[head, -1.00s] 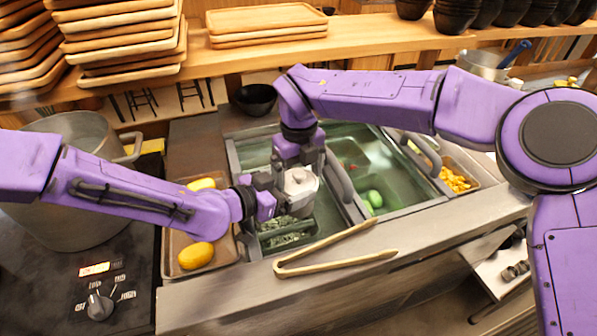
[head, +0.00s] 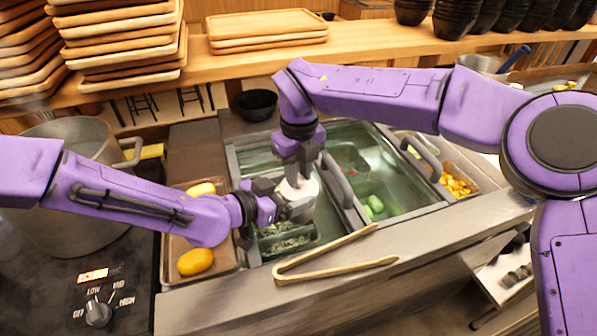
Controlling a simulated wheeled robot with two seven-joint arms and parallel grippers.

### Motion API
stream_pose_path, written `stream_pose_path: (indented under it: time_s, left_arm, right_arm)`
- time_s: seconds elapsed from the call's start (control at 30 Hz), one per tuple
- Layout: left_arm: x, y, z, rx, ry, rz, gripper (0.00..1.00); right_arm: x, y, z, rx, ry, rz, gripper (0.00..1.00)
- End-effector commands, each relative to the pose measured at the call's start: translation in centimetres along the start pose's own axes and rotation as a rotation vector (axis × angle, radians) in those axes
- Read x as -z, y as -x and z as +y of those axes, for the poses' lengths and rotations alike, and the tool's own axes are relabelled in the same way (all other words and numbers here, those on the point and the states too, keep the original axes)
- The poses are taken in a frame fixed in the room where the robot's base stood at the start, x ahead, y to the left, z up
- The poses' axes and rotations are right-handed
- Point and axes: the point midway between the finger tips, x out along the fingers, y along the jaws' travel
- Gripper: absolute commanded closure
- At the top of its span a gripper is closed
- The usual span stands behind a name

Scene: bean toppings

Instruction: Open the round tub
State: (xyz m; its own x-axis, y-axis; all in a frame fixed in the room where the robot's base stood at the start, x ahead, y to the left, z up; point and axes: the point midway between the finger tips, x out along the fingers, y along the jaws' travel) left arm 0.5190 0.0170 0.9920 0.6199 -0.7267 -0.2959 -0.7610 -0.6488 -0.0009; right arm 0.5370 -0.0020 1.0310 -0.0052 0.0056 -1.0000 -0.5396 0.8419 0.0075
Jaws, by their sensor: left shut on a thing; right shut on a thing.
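The round tub (head: 300,189) is a small pale container between my two grippers, above the front left part of the topping counter. My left gripper (head: 284,207) reaches it from the left and is shut on its side. My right gripper (head: 297,172) points down from above and is shut on its top. The fingers cover much of the tub, so I cannot tell whether the lid is apart from the body.
Wooden tongs (head: 330,258) lie on the counter's front ledge. A tray with yellow items (head: 196,261) is at the left, beside a large pot (head: 75,215). Glass lids with handles (head: 338,180) cover the bins. A black bowl (head: 256,104) stands behind.

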Motion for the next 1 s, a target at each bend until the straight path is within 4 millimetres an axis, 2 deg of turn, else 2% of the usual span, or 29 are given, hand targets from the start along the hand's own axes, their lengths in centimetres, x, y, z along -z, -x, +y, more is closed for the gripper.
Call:
stream_pose_path:
  time_s: [0.03, 0.17, 0.47, 1.0]
  left_arm:
    - [-0.5, 0.1, 0.0, -0.001, 0.003, -0.012, 0.65]
    - [-0.5, 0.1, 0.0, -0.001, 0.003, -0.012, 0.65]
    - [-0.6, 0.1, 0.0, -0.001, 0.004, -0.015, 0.65]
    - [-0.8, 0.1, 0.1, -0.003, 0.007, -0.018, 0.65]
  right_arm:
    - [-0.1, 0.4, 0.0, -0.001, -0.002, -0.007, 1.00]
    - [-0.1, 0.4, 0.0, 0.008, -0.001, -0.008, 1.00]
    - [-0.1, 1.2, -0.1, 0.141, -0.002, -0.009, 1.00]
    - [-0.2, 1.6, -0.3, 0.117, -0.008, -0.014, 1.00]
